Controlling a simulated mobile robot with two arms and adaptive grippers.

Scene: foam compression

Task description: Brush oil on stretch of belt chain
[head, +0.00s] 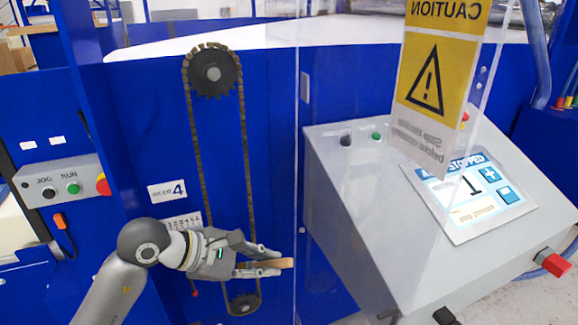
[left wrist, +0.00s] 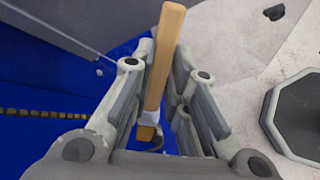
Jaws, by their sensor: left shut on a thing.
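The belt chain (head: 200,150) is a brown loop on a blue panel, running around a dark upper sprocket (head: 215,72) and a smaller lower sprocket (head: 243,303). A stretch of chain (left wrist: 40,113) also shows at the left of the left wrist view. My left gripper (head: 276,262) is shut on a brush with a wooden handle (left wrist: 167,50), just above and right of the lower sprocket. A pale collar (left wrist: 149,117) and a yellowish part show at the brush's lower end; its bristles are not clear. My right gripper is not in view.
A clear sheet with a yellow caution sign (head: 441,72) hangs right of the chain. A grey console (head: 350,190) with a screen reading "STOPPED" (head: 470,198) stands at right. A JOG/RUN button box (head: 65,182) is at left. A label "4" (head: 168,191) sits beside the chain.

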